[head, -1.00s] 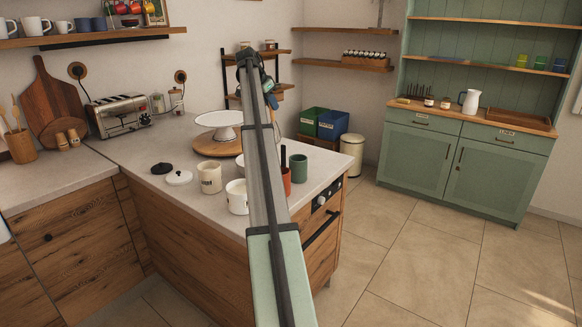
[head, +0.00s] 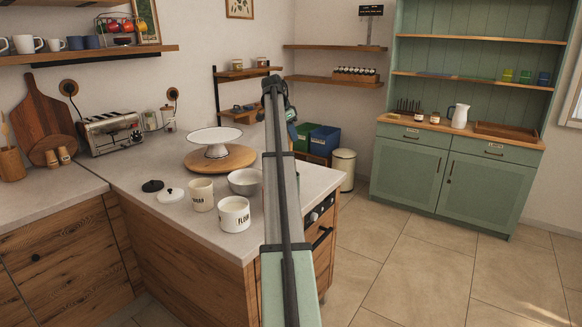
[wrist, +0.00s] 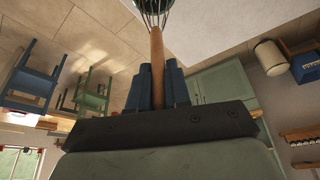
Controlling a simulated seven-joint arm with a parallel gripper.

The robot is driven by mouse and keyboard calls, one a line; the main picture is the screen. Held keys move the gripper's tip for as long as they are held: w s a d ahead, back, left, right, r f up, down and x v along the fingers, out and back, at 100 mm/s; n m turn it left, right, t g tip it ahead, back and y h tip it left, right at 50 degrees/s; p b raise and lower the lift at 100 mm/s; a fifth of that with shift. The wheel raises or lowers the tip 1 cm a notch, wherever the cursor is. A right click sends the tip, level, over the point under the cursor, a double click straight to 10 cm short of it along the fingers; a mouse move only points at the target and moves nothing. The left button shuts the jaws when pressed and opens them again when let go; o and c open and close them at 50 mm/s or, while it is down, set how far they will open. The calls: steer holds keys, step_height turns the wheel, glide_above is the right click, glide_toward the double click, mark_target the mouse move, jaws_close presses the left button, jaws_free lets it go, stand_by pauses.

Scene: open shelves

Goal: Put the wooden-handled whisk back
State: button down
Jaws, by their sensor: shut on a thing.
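In the wrist view, my gripper (wrist: 157,70) is shut on the wooden handle of the whisk (wrist: 157,48). The blue fingers press on the handle from both sides. The whisk's wire head points to the top of the picture and is cut off by its edge. In the head view, my arm rises up the middle, with its far end near the low shelf rack behind the counter. The whisk cannot be made out there.
The counter holds a white cake stand (head: 216,141), a grey bowl (head: 245,182), a flour canister (head: 234,214) and another canister (head: 200,194). Wall shelves (head: 330,81) and a green dresser (head: 460,180) stand behind. Tiled floor to the right is clear.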

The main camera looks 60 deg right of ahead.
steer(key=shift+f, duration=4.15)
steer(key=c, duration=1.1)
jaws_free()
steer(key=v, duration=1.2)
